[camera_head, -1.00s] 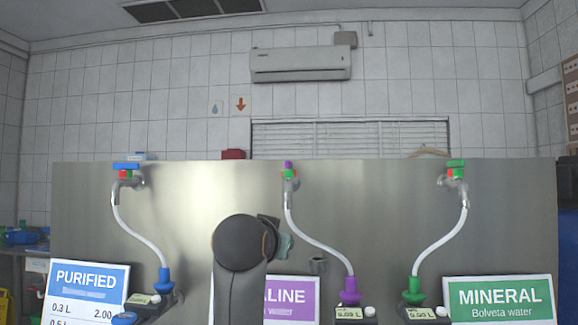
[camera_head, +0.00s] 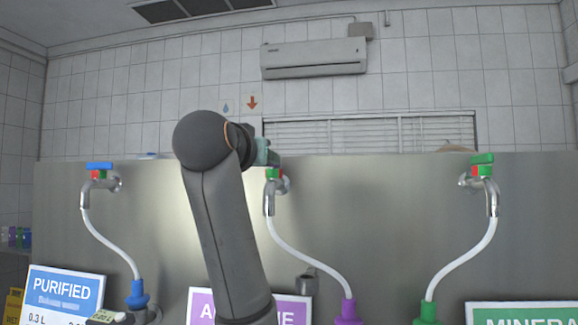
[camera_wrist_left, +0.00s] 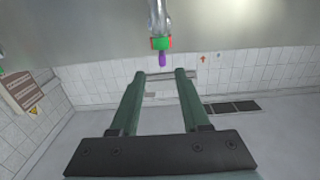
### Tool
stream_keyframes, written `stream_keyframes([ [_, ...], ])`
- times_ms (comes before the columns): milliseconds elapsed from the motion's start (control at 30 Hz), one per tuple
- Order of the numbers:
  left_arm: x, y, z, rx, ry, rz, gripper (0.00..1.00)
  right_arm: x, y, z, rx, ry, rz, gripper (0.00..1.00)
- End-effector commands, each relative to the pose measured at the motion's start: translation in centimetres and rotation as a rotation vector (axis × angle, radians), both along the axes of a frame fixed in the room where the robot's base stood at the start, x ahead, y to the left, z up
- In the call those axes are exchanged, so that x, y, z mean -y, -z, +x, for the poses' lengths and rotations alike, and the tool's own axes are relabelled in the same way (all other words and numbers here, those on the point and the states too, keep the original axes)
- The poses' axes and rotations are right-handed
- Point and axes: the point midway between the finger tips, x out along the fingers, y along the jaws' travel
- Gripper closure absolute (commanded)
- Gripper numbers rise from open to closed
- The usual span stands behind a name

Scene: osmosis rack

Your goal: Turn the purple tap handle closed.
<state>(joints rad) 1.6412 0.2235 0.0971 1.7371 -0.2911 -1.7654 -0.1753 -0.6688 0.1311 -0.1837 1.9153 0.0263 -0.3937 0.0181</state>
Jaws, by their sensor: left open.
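The middle tap (camera_head: 269,198) stands out from the steel panel, with a green and red collar (camera_head: 272,174) below its handle. In the head view my left gripper (camera_head: 266,153) is at the top of this tap and hides the purple handle. The left wrist view shows the purple handle (camera_wrist_left: 162,59) beyond the collar. My left gripper (camera_wrist_left: 160,74) is open there, with the handle in line with the gap, just past the fingertips. I cannot tell whether they touch. My right gripper is not in view.
The blue-handled tap (camera_head: 99,168) is on the left and the green-handled tap (camera_head: 482,165) on the right, each with a white hose. The middle tap's hose (camera_head: 306,257) runs down to a purple fitting (camera_head: 348,311). The panel between the taps (camera_head: 390,200) is mostly bare.

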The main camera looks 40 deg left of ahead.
Motion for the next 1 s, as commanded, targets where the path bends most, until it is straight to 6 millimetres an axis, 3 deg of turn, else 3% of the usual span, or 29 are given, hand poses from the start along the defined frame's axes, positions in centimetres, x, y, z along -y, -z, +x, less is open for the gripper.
stream_keyframes([
  [167,-0.9,-0.1,1.6,-0.004,-0.001,-0.001,0.54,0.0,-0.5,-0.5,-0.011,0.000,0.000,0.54],
  [600,-5.0,-0.1,9.0,-0.005,0.000,-0.002,0.54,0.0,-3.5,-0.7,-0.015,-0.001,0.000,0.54],
  [800,-5.9,0.0,10.6,-0.002,0.000,-0.001,0.54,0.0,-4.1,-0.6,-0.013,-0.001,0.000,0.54],
  [1000,-6.0,0.1,10.9,0.000,0.000,0.000,0.54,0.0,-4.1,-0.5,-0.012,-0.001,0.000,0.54],
])
